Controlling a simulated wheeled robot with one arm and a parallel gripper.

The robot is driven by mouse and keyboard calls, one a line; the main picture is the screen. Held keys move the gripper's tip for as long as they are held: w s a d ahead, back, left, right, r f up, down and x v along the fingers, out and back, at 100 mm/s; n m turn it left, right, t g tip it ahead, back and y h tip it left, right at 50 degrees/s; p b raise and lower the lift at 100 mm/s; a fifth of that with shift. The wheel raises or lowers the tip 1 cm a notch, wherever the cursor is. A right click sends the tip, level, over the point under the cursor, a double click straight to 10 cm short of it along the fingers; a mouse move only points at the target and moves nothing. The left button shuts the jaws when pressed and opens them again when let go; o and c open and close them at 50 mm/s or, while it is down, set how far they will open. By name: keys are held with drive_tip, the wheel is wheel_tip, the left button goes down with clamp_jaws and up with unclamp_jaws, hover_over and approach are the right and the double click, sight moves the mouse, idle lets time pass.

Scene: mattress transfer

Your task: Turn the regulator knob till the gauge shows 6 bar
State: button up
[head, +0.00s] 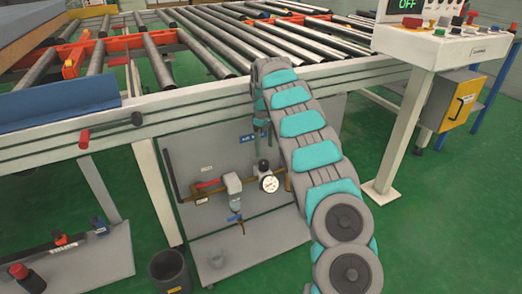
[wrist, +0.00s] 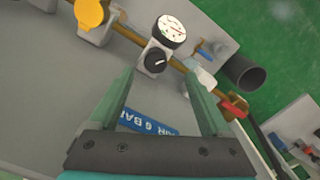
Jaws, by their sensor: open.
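The round white gauge (head: 269,184) sits on a brass pipe on the grey panel under the roller table. It also shows in the wrist view (wrist: 171,31), but its reading is too small to tell. The black regulator knob (wrist: 156,61), with a white mark, is right beside the gauge on a light grey body. My gripper (wrist: 158,76) is open and empty, its two green fingers pointing toward the knob. The knob appears just beyond the gap between the fingertips; contact cannot be made out. In the head view my arm comes down in front of the panel.
A dark bin (head: 170,270) stands on the floor. The table edge overhangs the panel.

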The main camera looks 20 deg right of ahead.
sight(264, 162)
drive_tip(key=shift+w, duration=0.55)
drive_tip(key=shift+d+f, duration=0.1)
drive_tip(key=shift+f, duration=0.1)
wheel_tip(264, 162, down, 8)
drive_tip(key=shift+r+p, duration=0.2)
drive_tip(key=shift+p, duration=0.3)
drive_tip(key=shift+c, duration=0.4)
clamp_jaws()
